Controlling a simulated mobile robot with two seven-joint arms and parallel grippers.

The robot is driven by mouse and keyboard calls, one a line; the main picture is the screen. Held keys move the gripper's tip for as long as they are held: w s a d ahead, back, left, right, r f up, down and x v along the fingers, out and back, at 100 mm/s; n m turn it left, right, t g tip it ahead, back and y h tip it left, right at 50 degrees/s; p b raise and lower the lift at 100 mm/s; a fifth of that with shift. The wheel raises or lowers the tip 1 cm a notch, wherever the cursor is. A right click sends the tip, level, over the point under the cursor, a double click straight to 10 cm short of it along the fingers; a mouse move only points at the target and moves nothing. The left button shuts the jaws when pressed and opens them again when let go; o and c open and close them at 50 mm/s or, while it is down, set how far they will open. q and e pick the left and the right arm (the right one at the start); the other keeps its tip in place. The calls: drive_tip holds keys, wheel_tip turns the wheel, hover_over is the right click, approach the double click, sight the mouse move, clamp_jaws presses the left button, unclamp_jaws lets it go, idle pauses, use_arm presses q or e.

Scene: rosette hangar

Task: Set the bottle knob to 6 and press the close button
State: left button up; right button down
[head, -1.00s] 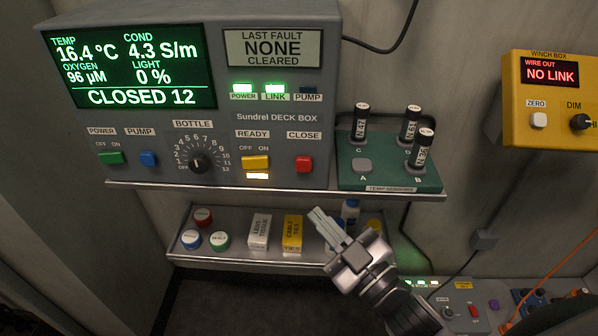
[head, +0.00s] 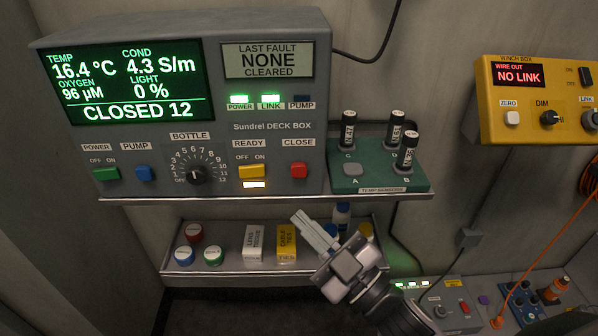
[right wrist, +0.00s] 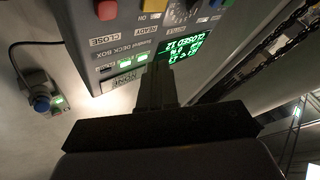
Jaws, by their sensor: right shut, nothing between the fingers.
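The bottle knob (head: 196,175) is a black dial on the grey deck box (head: 277,109), with a numbered scale around it. Its pointer is too small to read surely. The box screen (head: 127,83) reads CLOSED 12. The red close button (head: 299,171) is at the panel's right. In the right wrist view, the knob (right wrist: 181,12) and the close button (right wrist: 106,10) show at the top edge. My right gripper (head: 300,218) is shut and empty, below the close button and apart from the panel. The wrist view shows its fingers (right wrist: 157,72) together. My left gripper is out of view.
A metal ledge (head: 265,197) runs under the box. A lower shelf (head: 215,269) holds jars and small boxes. The green sensor block (head: 345,184) with upright vials stands right of the box. A yellow winch box (head: 530,130) is on the right wall.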

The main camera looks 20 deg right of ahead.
sight(299, 171)
drive_tip(key=shift+w+d, duration=0.4)
drive_tip(key=shift+w, duration=1)
drive_tip(key=shift+w+d, duration=0.4)
drive_tip(key=shift+w, duration=1.05)
drive_tip(key=shift+w+d, duration=0.4)
drive_tip(key=shift+w, duration=1)
drive_tip(key=shift+w, duration=0.1)
drive_tip(key=shift+w+d, duration=0.15)
drive_tip(key=shift+w, duration=0.15)
drive_tip(key=shift+w+d, duration=0.1)
drive_tip(key=shift+w, duration=0.35)
drive_tip(key=shift+s+a, duration=0.25)
drive_tip(key=shift+s, duration=0.65)
